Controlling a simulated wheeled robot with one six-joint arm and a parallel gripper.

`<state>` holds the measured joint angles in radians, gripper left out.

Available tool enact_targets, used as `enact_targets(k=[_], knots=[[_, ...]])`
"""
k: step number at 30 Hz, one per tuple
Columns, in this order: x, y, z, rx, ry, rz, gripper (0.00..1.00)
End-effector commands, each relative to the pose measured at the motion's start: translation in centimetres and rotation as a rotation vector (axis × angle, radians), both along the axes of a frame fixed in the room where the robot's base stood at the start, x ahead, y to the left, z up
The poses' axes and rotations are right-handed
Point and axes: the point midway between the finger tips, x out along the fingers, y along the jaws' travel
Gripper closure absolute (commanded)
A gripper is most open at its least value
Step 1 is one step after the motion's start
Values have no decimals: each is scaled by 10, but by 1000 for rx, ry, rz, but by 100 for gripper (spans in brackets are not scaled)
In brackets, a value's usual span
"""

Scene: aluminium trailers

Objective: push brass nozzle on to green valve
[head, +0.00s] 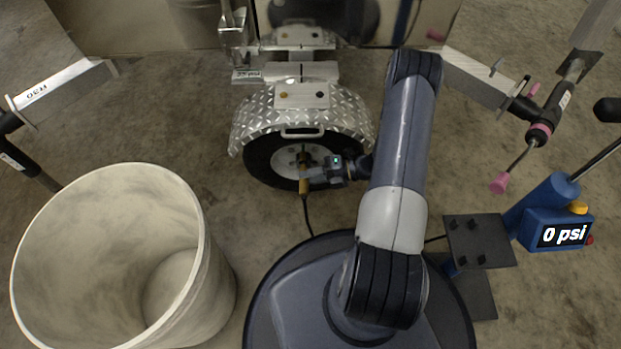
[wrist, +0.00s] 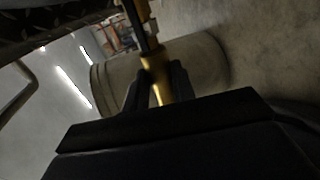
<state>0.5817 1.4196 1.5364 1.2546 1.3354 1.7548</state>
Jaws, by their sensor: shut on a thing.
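The brass nozzle (head: 304,188) is in front of the trailer wheel (head: 275,162), with a dark hose running down from its lower end. My gripper (head: 310,174) reaches in from the right and is shut on the nozzle close to the hub. In the wrist view the nozzle (wrist: 160,94) stands between the two dark fingers of my gripper (wrist: 157,72), slightly tilted. A dark stem and more brass show above it, at the top edge. I cannot make out the green valve in either view, nor whether the nozzle touches it.
A diamond-plate fender (head: 345,112) with a handle covers the wheel top. A large pale bin (head: 207,262) stands at left; it also shows in the wrist view (wrist: 205,62). A blue pump (head: 545,205) reading 0 psi stands at right. Open floor lies between bin and wheel.

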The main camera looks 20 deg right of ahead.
Motion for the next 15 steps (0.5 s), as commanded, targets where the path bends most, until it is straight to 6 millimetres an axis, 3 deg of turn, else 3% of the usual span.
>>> enact_targets(k=[1, 2, 10, 15], knots=[[2, 0, 0, 0, -1, -1, 100], [2, 0, 0, 0, 0, -1, 74], [2, -1, 0, 0, -1, -1, 52], [2, -1, 0, -1, -2, 0, 50]])
